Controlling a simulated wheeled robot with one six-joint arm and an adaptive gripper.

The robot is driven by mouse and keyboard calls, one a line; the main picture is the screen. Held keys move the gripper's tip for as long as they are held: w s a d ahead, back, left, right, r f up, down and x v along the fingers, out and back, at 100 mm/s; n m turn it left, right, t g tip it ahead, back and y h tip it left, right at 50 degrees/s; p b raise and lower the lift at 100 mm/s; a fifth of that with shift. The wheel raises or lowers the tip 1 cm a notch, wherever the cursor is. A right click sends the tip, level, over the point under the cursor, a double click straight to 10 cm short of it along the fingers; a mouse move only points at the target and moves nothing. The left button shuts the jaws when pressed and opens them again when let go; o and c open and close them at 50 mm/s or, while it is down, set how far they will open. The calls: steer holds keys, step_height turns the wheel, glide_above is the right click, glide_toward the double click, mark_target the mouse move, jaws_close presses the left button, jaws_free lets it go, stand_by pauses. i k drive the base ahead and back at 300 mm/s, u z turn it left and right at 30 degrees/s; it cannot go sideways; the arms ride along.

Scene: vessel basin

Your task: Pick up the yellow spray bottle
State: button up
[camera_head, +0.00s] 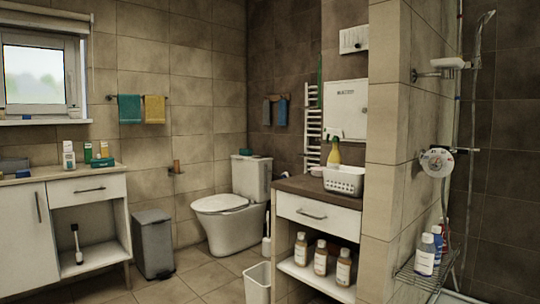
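The yellow spray bottle (334,153) stands upright on the dark top of the vanity cabinet (295,186), right of centre. It has a green trigger head. A white perforated basket (344,181) is in front of it and hides its lower part; I cannot tell whether the bottle is in the basket or behind it. My gripper is not in view.
A drawer and an open shelf with several bottles (320,257) are below the vanity top. A tiled wall (390,130) stands close on its right. A white bin (257,283) is on the floor at its left. The floor (195,283) towards the toilet (232,215) is clear.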

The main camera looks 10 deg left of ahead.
mark_target(335, 158)
steer(key=u, duration=0.55)
steer(key=i, duration=0.5)
steer(key=u, duration=0.6)
steer(key=i, duration=1.65)
steer(key=z, duration=0.7)
